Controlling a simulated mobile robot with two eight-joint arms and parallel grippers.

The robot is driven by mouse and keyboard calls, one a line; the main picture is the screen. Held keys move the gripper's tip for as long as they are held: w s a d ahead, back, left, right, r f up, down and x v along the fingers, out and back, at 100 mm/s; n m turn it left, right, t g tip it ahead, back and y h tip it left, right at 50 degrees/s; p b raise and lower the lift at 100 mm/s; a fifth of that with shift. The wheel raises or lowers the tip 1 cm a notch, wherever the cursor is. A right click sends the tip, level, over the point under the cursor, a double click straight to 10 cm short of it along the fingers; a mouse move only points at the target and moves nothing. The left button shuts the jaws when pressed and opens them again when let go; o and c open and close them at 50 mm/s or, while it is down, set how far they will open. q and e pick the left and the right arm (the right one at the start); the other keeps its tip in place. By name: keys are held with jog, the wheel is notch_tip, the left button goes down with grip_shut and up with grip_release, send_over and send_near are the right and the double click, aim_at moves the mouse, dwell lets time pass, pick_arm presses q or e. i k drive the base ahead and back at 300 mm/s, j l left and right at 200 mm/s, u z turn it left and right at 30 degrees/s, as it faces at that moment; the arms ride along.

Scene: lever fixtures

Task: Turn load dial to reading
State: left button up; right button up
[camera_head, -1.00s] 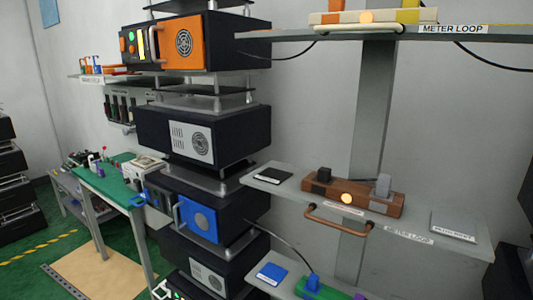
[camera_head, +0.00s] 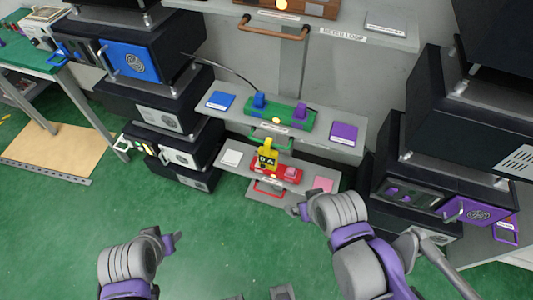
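I cannot make out for sure which part is the load dial. On the lowest shelf, a red fixture (camera_head: 278,172) carries a yellow upright piece (camera_head: 267,154) with small dark marks that I cannot read. On the shelf above, a green fixture (camera_head: 280,113) carries a blue piece (camera_head: 259,101) and a purple piece (camera_head: 300,113). My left gripper (camera_head: 162,238) is over the green floor at the lower left, apart from the fixtures. My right gripper (camera_head: 301,208) is just in front of and below the lowest shelf. The fingers are too small to read as open or shut.
A brown fixture (camera_head: 308,7) stands on the top shelf with a copper-coloured handle bar below it. Dark equipment racks stand left (camera_head: 160,85) and right (camera_head: 440,120) of the shelves. A green-topped bench (camera_head: 30,55) is far left. The floor in front is clear.

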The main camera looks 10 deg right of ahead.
aim_at(34, 42)
jog(key=k+j+z, duration=0.1)
jog(key=z, duration=0.2)
jog(key=k+j+z, duration=0.1)
jog(key=z, duration=0.25)
jog(key=u, duration=1.45)
jog(key=k+j, duration=0.05)
